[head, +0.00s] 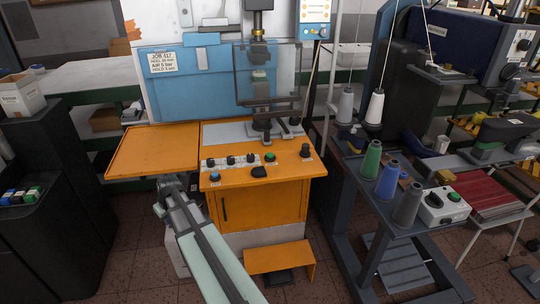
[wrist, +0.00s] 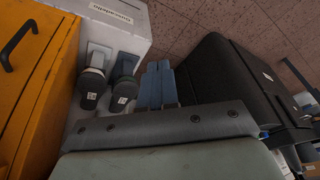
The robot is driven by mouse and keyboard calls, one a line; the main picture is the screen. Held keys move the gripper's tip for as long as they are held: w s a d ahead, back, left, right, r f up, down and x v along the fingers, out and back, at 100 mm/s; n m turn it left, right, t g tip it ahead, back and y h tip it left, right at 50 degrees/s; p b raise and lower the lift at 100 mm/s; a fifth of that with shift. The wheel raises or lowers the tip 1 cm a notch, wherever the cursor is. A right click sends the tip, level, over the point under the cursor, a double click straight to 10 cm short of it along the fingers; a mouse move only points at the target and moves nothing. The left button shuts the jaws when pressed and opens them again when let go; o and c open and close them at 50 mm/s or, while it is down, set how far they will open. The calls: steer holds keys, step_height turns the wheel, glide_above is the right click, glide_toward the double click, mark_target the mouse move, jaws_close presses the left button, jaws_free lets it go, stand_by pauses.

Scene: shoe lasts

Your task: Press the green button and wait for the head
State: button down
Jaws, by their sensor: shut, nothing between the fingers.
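The green button (head: 270,157) is on the front panel of the orange machine (head: 262,205), beside a row of black knobs. The machine's head (head: 259,52) is raised behind a clear guard, above a dark fixture (head: 268,122). My arm reaches up from the bottom of the head view and ends left of the orange cabinet, apart from the button. My gripper (wrist: 160,66) shows in the wrist view with its two blue-grey fingers shut and empty. The fingertips cannot be made out clearly in the head view. The green button does not show in the wrist view.
An orange side shelf (head: 152,149) juts out left of the panel. A blue button (head: 215,177) and a black pad (head: 259,171) are near the panel's front edge. A grey box (head: 443,205) with another green button stands on the right trolley. A black cabinet (wrist: 235,80) is close to my gripper.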

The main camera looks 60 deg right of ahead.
steer(key=w+d+r+t+h, duration=0.1)
steer(key=w+d+r+t, duration=0.15)
steer(key=d+r, duration=0.9)
step_height(320, 180, up, 16)
steer(key=m+t, duration=0.3)
steer(key=m, duration=0.7)
glide_above(272, 155)
steer(key=shift+r+h, duration=0.15)
steer(key=shift+h, duration=0.25)
steer(key=shift+f, duration=4.4)
steer(key=shift+f, duration=0.2)
steer(key=shift+f, duration=0.25)
